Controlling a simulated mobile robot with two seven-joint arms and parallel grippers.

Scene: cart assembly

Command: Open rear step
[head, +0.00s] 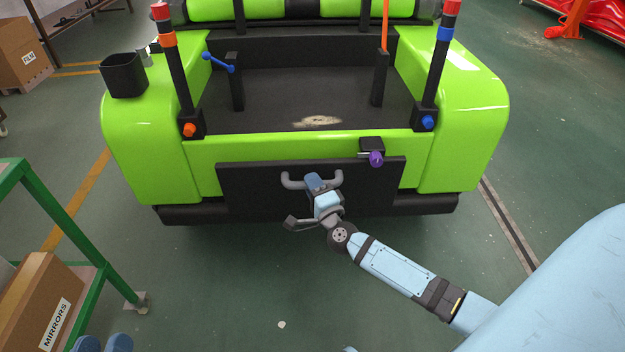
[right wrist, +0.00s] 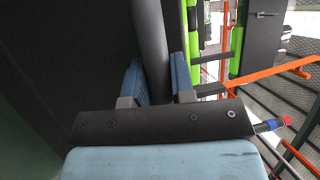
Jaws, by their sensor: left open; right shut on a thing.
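The rear step is a black panel (head: 240,185), upright against the back of the green cart (head: 130,150). A grey U-shaped handle (head: 291,181) is fixed on its face. My right gripper (head: 316,182) is shut on this handle near its middle. In the right wrist view, the grey handle bar (right wrist: 151,40) passes between the two blue fingers (right wrist: 157,82). A latch with a purple knob (head: 376,158) sits at the panel's top edge, right of the handle.
A green rack (head: 55,212) with a box marked MIRRORS (head: 38,305) stands at the left. The floor (head: 220,290) behind the cart is mostly clear. Posts with orange (head: 189,129) and blue (head: 428,122) knobs flank the cart bed.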

